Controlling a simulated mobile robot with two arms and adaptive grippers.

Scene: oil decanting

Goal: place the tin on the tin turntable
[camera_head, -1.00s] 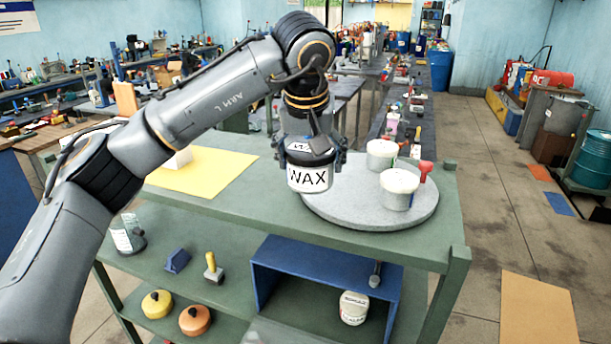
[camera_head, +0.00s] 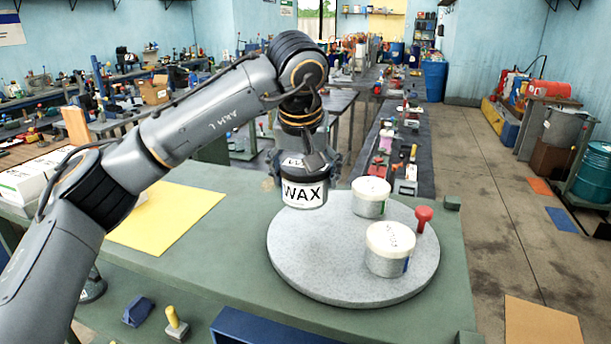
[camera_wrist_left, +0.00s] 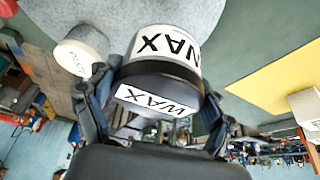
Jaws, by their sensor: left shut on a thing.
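The tin (camera_head: 304,193) is white with a dark lid and a black WAX label. My left gripper (camera_head: 303,165) is shut on it from above and holds it upright over the left part of the turntable. In the left wrist view the tin (camera_wrist_left: 170,48) sits between the fingers of my left gripper (camera_wrist_left: 155,95). Whether its base touches the turntable I cannot tell. The tin turntable (camera_head: 320,275) is a round grey disc with a red knob (camera_head: 424,214) at its right edge. Two white tins stand on it, one behind (camera_head: 370,198) and one in front (camera_head: 390,250). My right gripper is not in view.
The green workbench (camera_head: 235,260) carries the turntable, with a yellow sheet (camera_head: 165,218) to its left. The turntable's front left is clear. A blue shelf box (camera_head: 265,328) is below the front edge.

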